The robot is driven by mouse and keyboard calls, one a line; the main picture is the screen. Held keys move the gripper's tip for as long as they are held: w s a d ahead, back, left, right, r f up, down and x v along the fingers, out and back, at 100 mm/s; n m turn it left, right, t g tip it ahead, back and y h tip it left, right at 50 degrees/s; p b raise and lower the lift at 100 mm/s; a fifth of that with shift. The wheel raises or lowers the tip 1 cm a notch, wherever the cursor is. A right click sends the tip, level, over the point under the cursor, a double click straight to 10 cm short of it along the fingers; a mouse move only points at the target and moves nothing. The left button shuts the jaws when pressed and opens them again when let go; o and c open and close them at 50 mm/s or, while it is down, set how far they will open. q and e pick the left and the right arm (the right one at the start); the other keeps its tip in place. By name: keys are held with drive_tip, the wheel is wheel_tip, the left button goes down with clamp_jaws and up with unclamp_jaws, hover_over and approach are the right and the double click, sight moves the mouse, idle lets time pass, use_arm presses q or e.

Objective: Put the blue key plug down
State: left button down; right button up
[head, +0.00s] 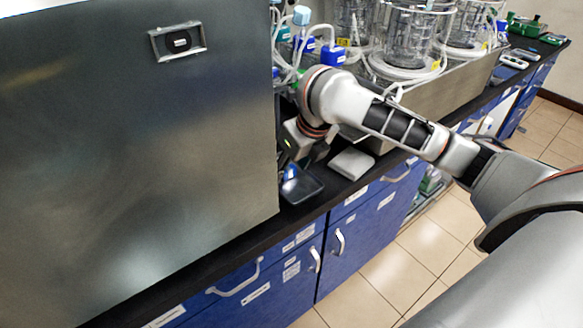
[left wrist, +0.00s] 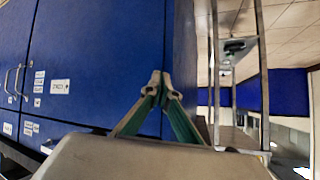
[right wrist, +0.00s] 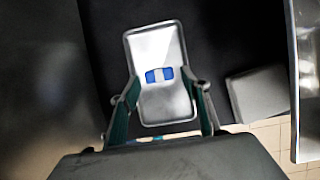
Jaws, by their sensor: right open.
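The blue key plug (right wrist: 159,75), blue with a pale middle, lies in a small grey tray (right wrist: 157,38) in the right wrist view. My right gripper (right wrist: 163,90) is open, its fingers spread on either side of the tray's near part and the plug just beyond, between their lines. No finger appears to touch the plug. In the head view, the right gripper (head: 300,155) hangs above the tray (head: 306,190), and a bit of blue (head: 291,172) shows there, partly hidden by the gripper. My left gripper (left wrist: 160,80) is shut and empty, its fingertips together.
A large steel cabinet (head: 140,130) stands close left of the tray. A pale block (head: 352,164) lies to its right on the black bench. Glass vessels (head: 410,40) and blue-capped bottles with tubing (head: 333,55) stand behind. Blue drawers (head: 360,225) are below.

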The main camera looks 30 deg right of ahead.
drive_tip(key=p+v, duration=0.5)
drive_tip(key=v, duration=0.7)
